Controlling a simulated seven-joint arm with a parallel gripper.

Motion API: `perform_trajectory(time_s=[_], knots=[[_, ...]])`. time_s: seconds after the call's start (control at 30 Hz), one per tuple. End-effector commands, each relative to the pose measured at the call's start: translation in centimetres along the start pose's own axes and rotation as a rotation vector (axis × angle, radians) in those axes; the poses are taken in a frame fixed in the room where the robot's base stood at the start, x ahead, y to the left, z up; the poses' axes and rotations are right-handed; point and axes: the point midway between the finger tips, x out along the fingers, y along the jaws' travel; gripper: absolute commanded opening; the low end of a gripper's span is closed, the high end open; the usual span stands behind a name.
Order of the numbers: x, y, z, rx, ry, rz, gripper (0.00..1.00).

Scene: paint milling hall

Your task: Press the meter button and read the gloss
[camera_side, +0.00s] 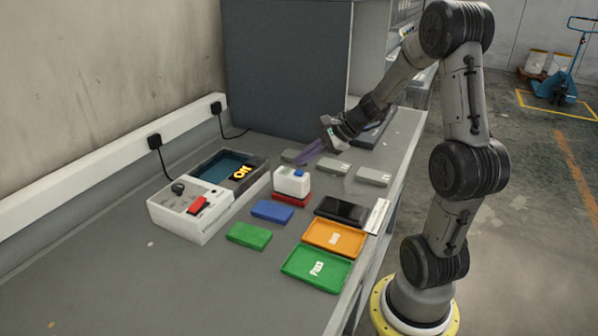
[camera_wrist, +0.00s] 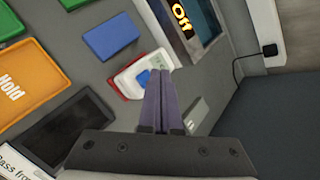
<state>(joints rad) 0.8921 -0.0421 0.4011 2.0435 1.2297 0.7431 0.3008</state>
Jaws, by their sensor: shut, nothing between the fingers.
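The white meter (camera_side: 290,184) with a blue button (camera_side: 299,173) on top sits on a red block (camera_side: 291,199) in the side view. In the wrist view the meter (camera_wrist: 128,82) shows its blue button (camera_wrist: 143,77) just left of the fingers and a small grey patch; no reading can be made out. My gripper (camera_side: 303,162) is shut and empty, its purple fingers slanting down with the tips slightly above the button, seemingly apart from it.
A console (camera_side: 180,222) with a red switch and a display reading "Off" stands left. A blue block (camera_side: 272,211), green block (camera_side: 249,235), orange "Hold" tray (camera_side: 312,242), green "Pass" tray (camera_side: 298,270) and dark panel (camera_side: 341,210) lie in front. Several grey blocks (camera_side: 373,176) lie behind.

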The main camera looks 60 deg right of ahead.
Motion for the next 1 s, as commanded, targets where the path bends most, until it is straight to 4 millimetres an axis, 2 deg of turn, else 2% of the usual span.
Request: perform_trajectory(time_s=[1.0], knots=[[0.6,0.45,-0.45,0.0,0.0,0.0,0.0]])
